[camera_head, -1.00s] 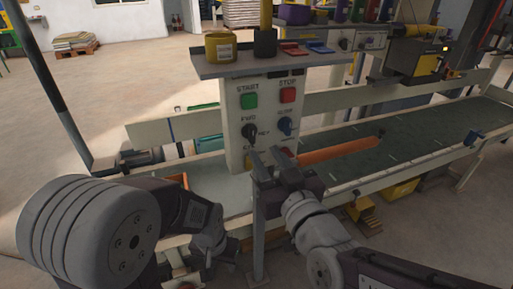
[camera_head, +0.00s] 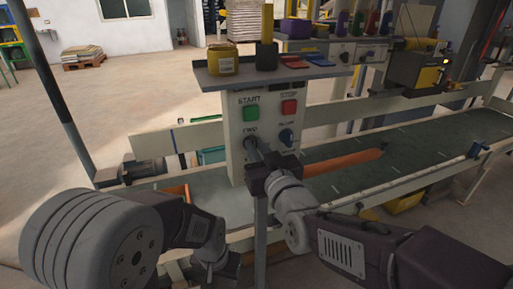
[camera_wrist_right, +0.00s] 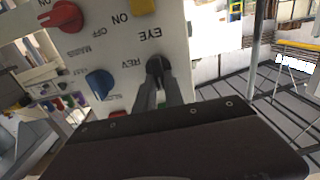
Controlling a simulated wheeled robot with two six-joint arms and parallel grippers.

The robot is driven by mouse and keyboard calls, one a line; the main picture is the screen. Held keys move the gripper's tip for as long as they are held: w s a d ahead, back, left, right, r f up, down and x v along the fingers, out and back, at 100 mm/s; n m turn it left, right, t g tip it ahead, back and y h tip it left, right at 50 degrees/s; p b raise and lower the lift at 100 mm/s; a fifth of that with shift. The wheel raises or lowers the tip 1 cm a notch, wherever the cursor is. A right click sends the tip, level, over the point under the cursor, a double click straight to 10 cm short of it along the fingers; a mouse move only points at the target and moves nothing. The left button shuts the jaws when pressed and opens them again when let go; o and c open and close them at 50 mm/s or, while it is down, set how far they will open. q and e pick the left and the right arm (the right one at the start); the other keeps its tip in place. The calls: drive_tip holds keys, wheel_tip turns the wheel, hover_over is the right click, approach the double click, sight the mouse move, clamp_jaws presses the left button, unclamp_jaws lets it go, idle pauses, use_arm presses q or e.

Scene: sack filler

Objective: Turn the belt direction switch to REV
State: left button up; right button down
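The belt direction switch, a black knob (camera_wrist_right: 155,66), sits on the front of the grey control panel (camera_head: 236,150) beside the FWD label; the REV label shows in the right wrist view, which looks upside down. My right gripper (camera_head: 255,149) reaches the knob, and its two narrow fingers show in the right wrist view (camera_wrist_right: 161,88) with their tips at the knob. Green shows in the gap between the fingers. Whether they press on the knob is unclear. The knob's pointing direction is mostly hidden. My left gripper (camera_head: 220,264) hangs low in front, away from the panel; its fingers are unclear.
A green START button (camera_head: 250,114), a red STOP button (camera_head: 289,107) and a blue knob (camera_head: 286,136) sit close around the switch. A shelf (camera_head: 270,77) with a yellow tin (camera_head: 222,60) overhangs the panel. The conveyor belt (camera_head: 410,143) runs behind.

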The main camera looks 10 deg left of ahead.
drive_tip(key=m+b, duration=0.4)
drive_tip(key=shift+w+d+f, duration=0.1)
drive_tip(key=shift+d+f, duration=0.05)
drive_tip(key=shift+f, duration=0.1)
drive_tip(key=shift+w+d+f+m+b, duration=0.1)
drive_tip(key=shift+m+b, duration=1.55)
drive_tip(key=shift+m, duration=0.65)
drive_tip(key=shift+w+d+f+m+b, duration=0.1)
drive_tip(key=shift+f+m+b, duration=0.05)
drive_tip(key=shift+m+b, duration=1.85)
drive_tip(key=shift+d+f+m+b, duration=0.1)
drive_tip(key=shift+m+b, duration=1.2)
drive_tip(key=shift+m, duration=1.3)
drive_tip(key=c, duration=1.4)
unclamp_jaws()
drive_tip(key=shift+c, duration=0.2)
